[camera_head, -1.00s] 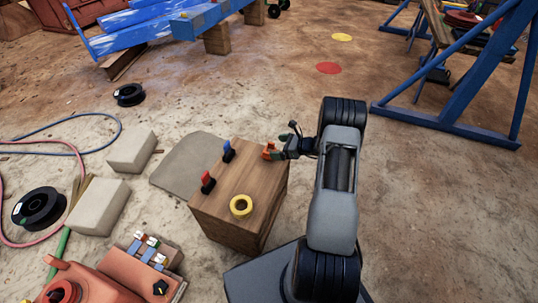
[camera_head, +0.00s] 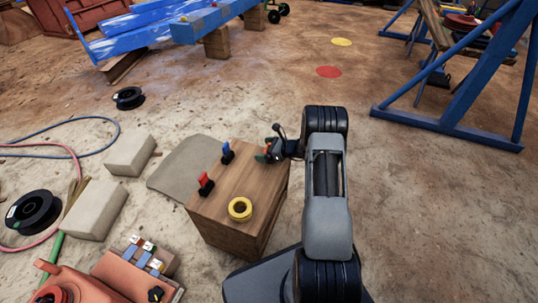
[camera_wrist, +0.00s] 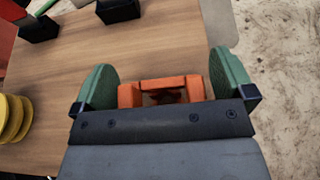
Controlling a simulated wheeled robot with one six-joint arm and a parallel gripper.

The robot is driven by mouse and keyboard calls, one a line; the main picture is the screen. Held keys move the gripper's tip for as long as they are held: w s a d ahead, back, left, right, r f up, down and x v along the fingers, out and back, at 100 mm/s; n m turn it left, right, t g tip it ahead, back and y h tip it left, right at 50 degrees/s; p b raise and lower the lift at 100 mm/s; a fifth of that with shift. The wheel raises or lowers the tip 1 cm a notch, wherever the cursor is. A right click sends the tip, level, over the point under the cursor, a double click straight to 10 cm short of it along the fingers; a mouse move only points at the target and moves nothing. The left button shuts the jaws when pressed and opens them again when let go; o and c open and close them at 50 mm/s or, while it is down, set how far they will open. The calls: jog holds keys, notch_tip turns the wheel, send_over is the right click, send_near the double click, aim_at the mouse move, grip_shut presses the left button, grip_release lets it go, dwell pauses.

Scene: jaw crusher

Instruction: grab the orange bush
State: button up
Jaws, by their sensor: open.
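The orange bush (camera_wrist: 160,87) sits on the wooden box top, near its right edge in the wrist view. My gripper (camera_wrist: 165,85) is open, with one green finger pad on each side of the bush. Gaps show between the pads and the bush. The gripper's dark front plate hides the near part of the bush. In the head view my gripper (camera_head: 268,152) is over the far right corner of the box, and the bush is mostly hidden there behind it.
The wooden box (camera_head: 225,215) also carries a yellow ring (camera_head: 240,209), a red-topped piece (camera_head: 205,183) and a blue-topped piece (camera_head: 226,152). Pale blocks (camera_head: 131,155), a black spool (camera_head: 33,211) and an orange machine (camera_head: 75,287) lie to the left. Open ground lies beyond the box.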

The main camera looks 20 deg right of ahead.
jog(key=c, duration=1)
jog(key=shift+c, duration=0.2)
